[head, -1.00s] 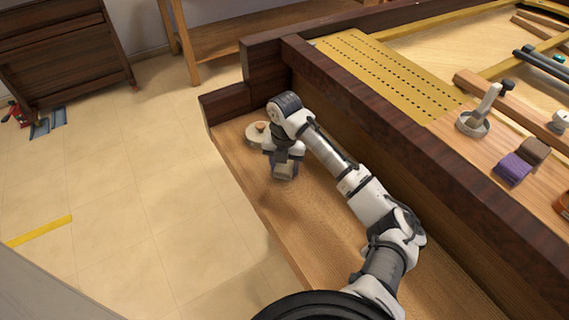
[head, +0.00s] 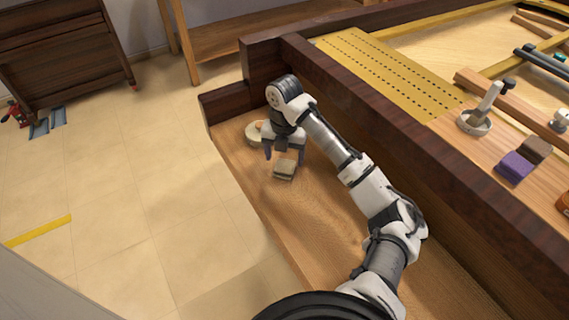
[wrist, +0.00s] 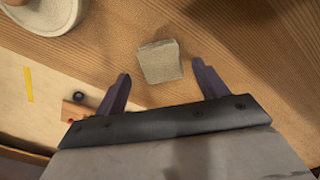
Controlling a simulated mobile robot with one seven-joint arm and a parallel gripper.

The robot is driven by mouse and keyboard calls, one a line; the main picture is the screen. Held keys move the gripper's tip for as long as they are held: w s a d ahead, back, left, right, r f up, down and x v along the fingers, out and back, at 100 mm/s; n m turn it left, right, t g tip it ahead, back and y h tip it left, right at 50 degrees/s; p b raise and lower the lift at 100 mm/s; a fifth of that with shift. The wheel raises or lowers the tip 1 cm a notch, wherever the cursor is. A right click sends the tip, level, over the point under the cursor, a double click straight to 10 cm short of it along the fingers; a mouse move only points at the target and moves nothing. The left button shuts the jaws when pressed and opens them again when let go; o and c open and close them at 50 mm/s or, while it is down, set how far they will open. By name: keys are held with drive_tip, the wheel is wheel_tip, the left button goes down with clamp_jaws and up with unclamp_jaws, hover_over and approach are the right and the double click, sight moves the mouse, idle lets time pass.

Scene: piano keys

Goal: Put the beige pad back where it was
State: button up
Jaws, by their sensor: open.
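The beige pad (head: 285,169) is a small block lying on the wooden shelf in front of the piano case. In the wrist view the pad (wrist: 159,61) lies flat on the wood, beyond and between my fingertips and apart from them. My gripper (head: 284,154) is open and empty, just above and behind the pad in the head view. Its two dark purple fingers show spread in the wrist view (wrist: 158,82).
A round pale dish (head: 255,133) with a knob sits left of my gripper; it also shows in the wrist view (wrist: 45,18). Purple (head: 515,167) and brown (head: 537,149) pads lie on the upper deck at right. The shelf toward the front is clear.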

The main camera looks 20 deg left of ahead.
sight(284, 165)
wheel_tip(284, 165, up, 8)
drive_tip(key=shift+a+r, duration=0.1)
